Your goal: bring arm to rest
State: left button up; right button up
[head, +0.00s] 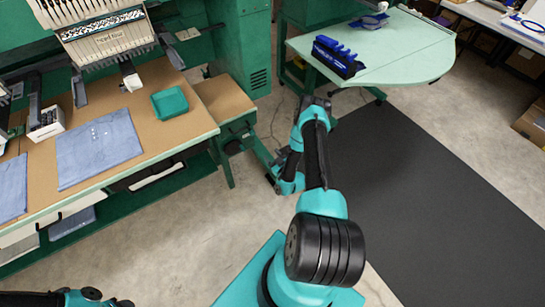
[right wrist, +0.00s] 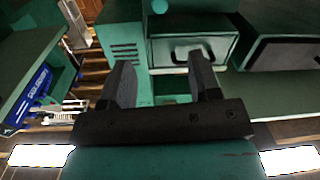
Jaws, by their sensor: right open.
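My right arm rises from its teal base in the middle of the head view and folds down at the elbow. Its gripper (head: 265,163) is small and dark there, low beside the green machine stand. In the right wrist view my right gripper (right wrist: 160,62) has its two dark fingers wide apart, with nothing between them. Green cabinet fronts show beyond the fingers. Only a teal and dark part of my left arm shows at the bottom left edge of the head view; its gripper is out of view.
A green-framed embroidery table (head: 160,130) stands at left with blue cloths (head: 98,148) and a green tray (head: 170,102). A pale table (head: 410,50) with a blue rack (head: 338,55) stands at back right. A dark mat (head: 400,180) covers clear floor at right.

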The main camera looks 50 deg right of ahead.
dwell(0.5)
jog(key=w+a+r+g+y, duration=0.2)
jog(key=a+r+g+y, duration=0.15)
jog(key=a, duration=0.65)
jog(key=w+a+r+g+y, duration=0.2)
jog(key=w+a+g+y, duration=0.15)
jog(key=a, duration=0.65)
jog(key=s+a+r+g, duration=0.4)
jog(key=s+a, duration=0.3)
jog(key=s+a+r+g+y, duration=0.1)
jog(key=s+a+r+g, duration=0.4)
jog(key=s+a, duration=0.2)
jog(key=shift+s+a+r+m+g, duration=0.2)
jog(key=shift+s+a+m+g, duration=0.1)
jog(key=shift+s, duration=0.3)
jog(key=shift+d, duration=0.1)
